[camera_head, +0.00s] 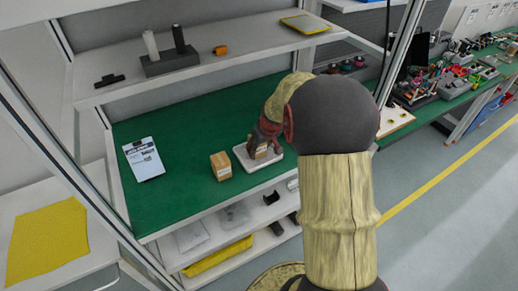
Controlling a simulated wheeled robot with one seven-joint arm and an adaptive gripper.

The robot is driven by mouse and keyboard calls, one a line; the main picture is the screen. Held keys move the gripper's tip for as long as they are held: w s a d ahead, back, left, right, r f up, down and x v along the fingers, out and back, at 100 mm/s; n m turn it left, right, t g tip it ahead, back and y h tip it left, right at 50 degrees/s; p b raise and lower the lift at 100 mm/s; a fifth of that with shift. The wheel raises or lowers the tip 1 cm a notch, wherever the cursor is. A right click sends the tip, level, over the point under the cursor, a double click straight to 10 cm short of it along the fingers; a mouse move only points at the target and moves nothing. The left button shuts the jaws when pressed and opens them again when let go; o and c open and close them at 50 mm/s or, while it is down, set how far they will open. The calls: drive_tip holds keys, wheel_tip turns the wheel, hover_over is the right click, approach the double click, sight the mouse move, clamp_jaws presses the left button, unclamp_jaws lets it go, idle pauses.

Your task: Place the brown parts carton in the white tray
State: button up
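The white tray (241,157) lies on the green work surface. A small brown carton (262,151) shows at the tray, partly covered by my gripper. My gripper (264,149) points down over the tray with its dark red fingers beside this carton. I cannot tell whether the fingers grip it or whether the carton rests fully on the tray floor. A second brown carton (220,166) stands upright on the green surface, left of the tray and apart from it.
A printed sheet (144,159) lies left on the green surface (185,137). The shelf above holds a grey block with two cylinders (171,60), a black part (109,80), an orange part (220,50) and a yellow tray (305,25). A post stands left.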

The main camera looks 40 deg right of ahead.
drive_tip(key=shift+f, duration=0.2)
drive_tip(key=o, duration=1.2)
drive_tip(key=shift+o, duration=0.3)
drive_tip(key=shift+r, duration=0.1)
